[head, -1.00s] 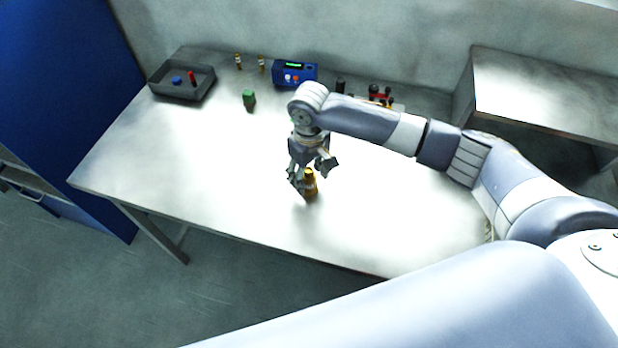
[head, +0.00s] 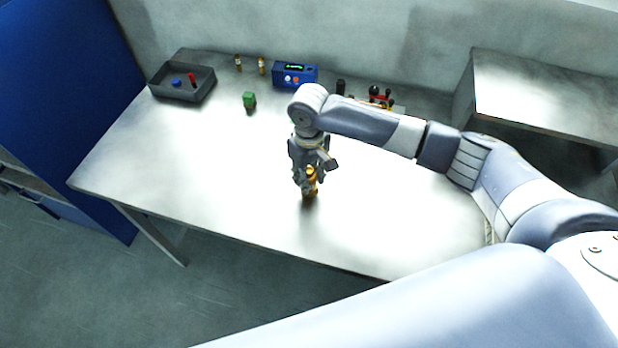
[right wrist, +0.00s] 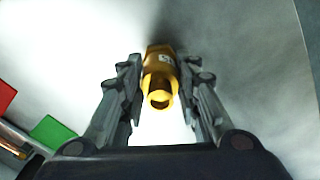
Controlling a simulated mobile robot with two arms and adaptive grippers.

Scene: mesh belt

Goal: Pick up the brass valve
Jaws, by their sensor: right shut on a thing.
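The brass valve (head: 310,186) stands upright near the front edge of the metal table, a gold-coloured piece. My right gripper (head: 308,184) comes down over it from above and is shut on it. In the right wrist view the valve (right wrist: 160,78) sits between the two fingers of the gripper (right wrist: 162,88), with a small pale label on its side. Whether its base still touches the table is hard to tell. My left gripper is not in view.
A dark tray (head: 207,90) with a blue and a red piece stands at the back left of the table (head: 190,160). A green block (head: 249,99), a blue device (head: 295,75) and small brass-coloured pieces (head: 238,63) stand towards the back. The front left is clear.

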